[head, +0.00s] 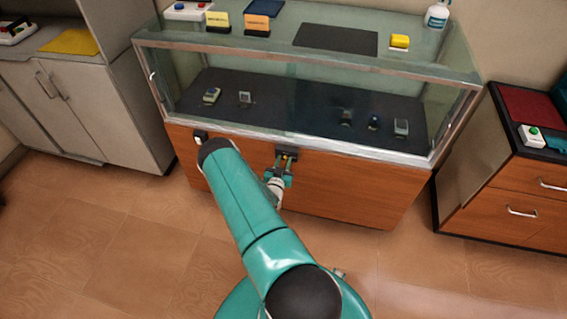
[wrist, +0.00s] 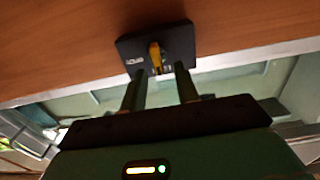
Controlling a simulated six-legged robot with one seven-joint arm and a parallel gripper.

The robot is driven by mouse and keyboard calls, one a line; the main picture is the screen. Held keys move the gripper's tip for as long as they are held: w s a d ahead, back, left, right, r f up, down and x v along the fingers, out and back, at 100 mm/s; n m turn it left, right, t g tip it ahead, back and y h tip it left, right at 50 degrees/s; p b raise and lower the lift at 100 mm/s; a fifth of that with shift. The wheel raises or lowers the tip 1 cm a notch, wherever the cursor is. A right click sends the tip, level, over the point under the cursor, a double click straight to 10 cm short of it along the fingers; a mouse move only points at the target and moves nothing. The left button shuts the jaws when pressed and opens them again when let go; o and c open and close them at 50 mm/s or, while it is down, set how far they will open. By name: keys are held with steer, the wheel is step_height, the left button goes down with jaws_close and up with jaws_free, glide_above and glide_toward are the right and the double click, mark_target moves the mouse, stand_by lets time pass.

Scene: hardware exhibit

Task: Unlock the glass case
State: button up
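The glass case (head: 270,140) stands ahead of me, with a wooden lower front and several small watch-like items inside on a dark surface. A black lock block (head: 290,152) is on its front below the glass; in the wrist view this lock block (wrist: 178,38) carries a yellow key or knob (wrist: 155,56). My gripper (head: 283,169) is right at the lock. In the wrist view, my gripper (wrist: 160,72) is open, with its fingertips apart near the block's edge. The yellow piece lies between the finger lines, just beyond the tips; no contact is clear.
On the case top are a white button box (head: 187,11), small cards, a dark mat (head: 336,39), a yellow block (head: 400,41) and a bottle (head: 437,15). Cabinets stand left (head: 75,110) and right (head: 500,195). The wooden floor (head: 110,240) in front is clear.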

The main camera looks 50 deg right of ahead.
jaws_close()
steer(key=m, duration=0.3)
steer(key=shift+s+d+m, duration=0.1)
steer(key=shift+s+m, duration=0.15)
steer(key=shift+m, duration=0.15)
steer(key=m, duration=0.3)
steer(key=shift+s+d+f+m, duration=0.1)
steer(key=shift+s+f+m, duration=0.1)
steer(key=shift+s+m, duration=0.1)
steer(key=shift+s+f+m, duration=0.1)
steer(key=shift+f+m, duration=0.1)
steer(key=shift+m, duration=1.55)
steer(key=shift+f+m, duration=0.25)
steer(key=shift+m, duration=1.55)
steer(key=shift+s+f+m, duration=0.1)
steer(key=shift+f+m, duration=0.1)
steer(key=shift+m, duration=1.55)
steer(key=shift+w, duration=0.1)
